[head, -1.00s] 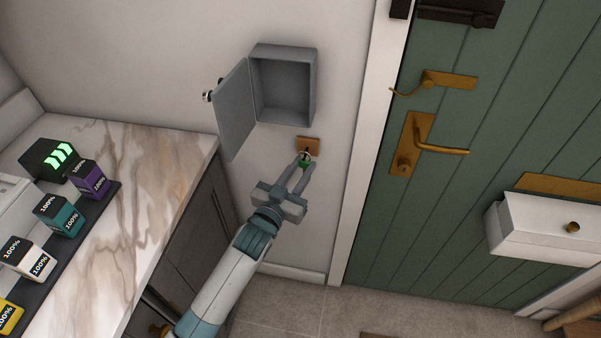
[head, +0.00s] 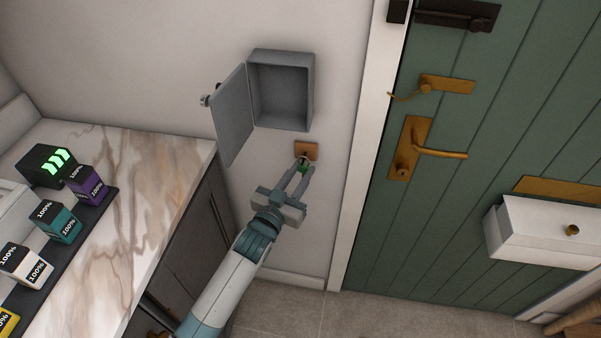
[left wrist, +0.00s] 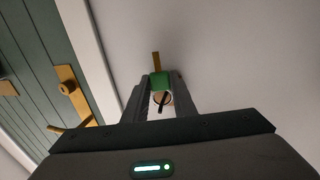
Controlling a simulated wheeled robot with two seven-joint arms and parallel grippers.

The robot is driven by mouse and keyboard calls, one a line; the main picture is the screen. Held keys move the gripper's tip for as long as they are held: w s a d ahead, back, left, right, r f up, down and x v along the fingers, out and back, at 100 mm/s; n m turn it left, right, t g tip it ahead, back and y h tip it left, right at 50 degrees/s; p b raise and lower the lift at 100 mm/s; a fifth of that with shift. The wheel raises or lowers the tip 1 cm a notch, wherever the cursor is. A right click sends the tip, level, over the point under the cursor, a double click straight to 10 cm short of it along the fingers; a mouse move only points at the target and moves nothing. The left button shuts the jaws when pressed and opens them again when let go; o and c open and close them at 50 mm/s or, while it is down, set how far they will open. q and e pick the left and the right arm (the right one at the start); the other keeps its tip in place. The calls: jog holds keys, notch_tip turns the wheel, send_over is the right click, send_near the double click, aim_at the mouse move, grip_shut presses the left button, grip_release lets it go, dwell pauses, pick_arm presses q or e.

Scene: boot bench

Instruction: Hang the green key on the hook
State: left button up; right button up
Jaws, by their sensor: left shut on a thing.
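The green key (head: 303,169) is between the fingertips of my left gripper (head: 303,168), just below the hook's wooden plate (head: 306,150) on the wall. The left gripper is shut on the key. In the left wrist view the green key head (left wrist: 160,82) is between the fingers, with a ring (left wrist: 161,98) next to it and the wooden plate (left wrist: 156,62) just beyond. The hook itself is small and mostly hidden by the fingertips, so I cannot tell whether the ring is around it. My right gripper is not in view.
An open grey key cabinet (head: 282,90) is on the wall above the plate, its door (head: 233,115) swung left. A marble counter (head: 150,190) with several boxes is at left. A green door (head: 440,210) with brass handles is at right.

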pick_arm(q)
jog(key=o, duration=1.1)
jog(key=shift+s, duration=0.1)
jog(key=shift+s+a+p, duration=0.3)
jog(key=shift+s+p, duration=0.15)
jog(key=shift+s, duration=0.05)
jog(key=p+v, duration=0.5)
jog(key=v, duration=1.1)
jog(key=shift+p, duration=0.4)
jog(key=shift+a, duration=0.1)
